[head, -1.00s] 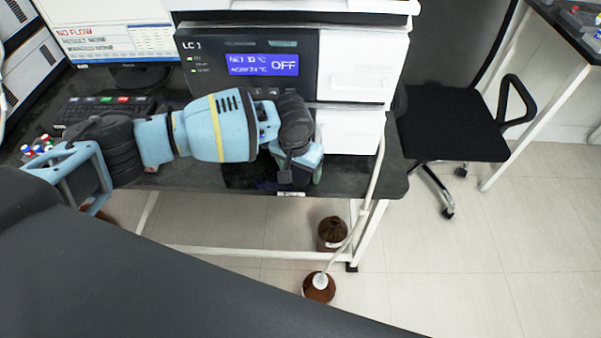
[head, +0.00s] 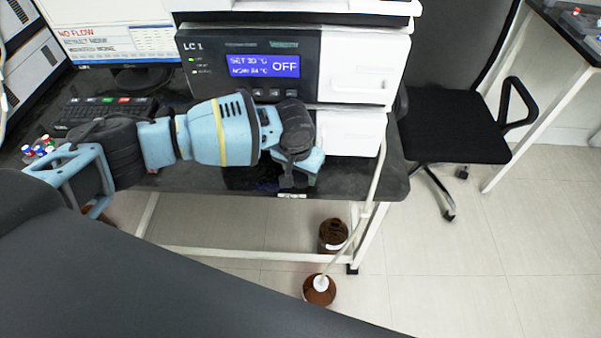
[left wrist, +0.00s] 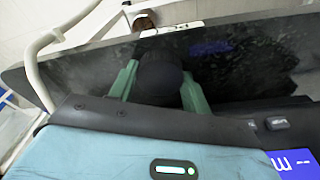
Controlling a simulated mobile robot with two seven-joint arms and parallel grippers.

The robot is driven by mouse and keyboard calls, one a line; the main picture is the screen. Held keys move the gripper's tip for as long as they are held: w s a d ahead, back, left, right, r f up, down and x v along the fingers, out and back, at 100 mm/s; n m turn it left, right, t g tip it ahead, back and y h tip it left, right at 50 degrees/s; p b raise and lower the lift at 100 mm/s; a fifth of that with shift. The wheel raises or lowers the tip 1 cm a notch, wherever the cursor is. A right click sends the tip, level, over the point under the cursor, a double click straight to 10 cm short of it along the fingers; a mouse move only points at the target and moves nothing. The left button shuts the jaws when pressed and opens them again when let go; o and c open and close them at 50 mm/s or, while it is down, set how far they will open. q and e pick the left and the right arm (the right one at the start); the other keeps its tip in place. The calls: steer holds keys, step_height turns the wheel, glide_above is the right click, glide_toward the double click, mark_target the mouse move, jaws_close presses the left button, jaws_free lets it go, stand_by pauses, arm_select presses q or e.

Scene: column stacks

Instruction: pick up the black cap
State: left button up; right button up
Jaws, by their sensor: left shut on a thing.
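The black cap (left wrist: 160,80) shows in the left wrist view as a dark rounded shape between the two green fingers of my left gripper (left wrist: 158,84). The fingers are shut on it from both sides. In the head view my left gripper (head: 300,175) is over the front part of the black bench, in front of the LC 1 instrument. The cap is hidden there behind my wrist. I cannot tell whether the cap touches anything below it. My right gripper is not in view.
The LC 1 instrument (head: 355,70) stands behind my left gripper. A keyboard (head: 105,108) and monitor are at the left. A white tube (head: 376,185) hangs past the bench edge to brown bottles (head: 319,289) on the floor. A black chair (head: 455,125) stands at the right.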

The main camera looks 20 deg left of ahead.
mark_target(303, 175)
arm_select(q)
steer(key=shift+r, duration=0.45)
steer(key=r, duration=0.3)
steer(key=shift+s+d, duration=0.25)
steer(key=s+d+r+p, duration=0.1)
steer(key=s+d, duration=0.9)
steer(key=s, duration=0.1)
steer(key=shift+d+p, duration=0.3)
steer(key=shift+d, duration=0.1)
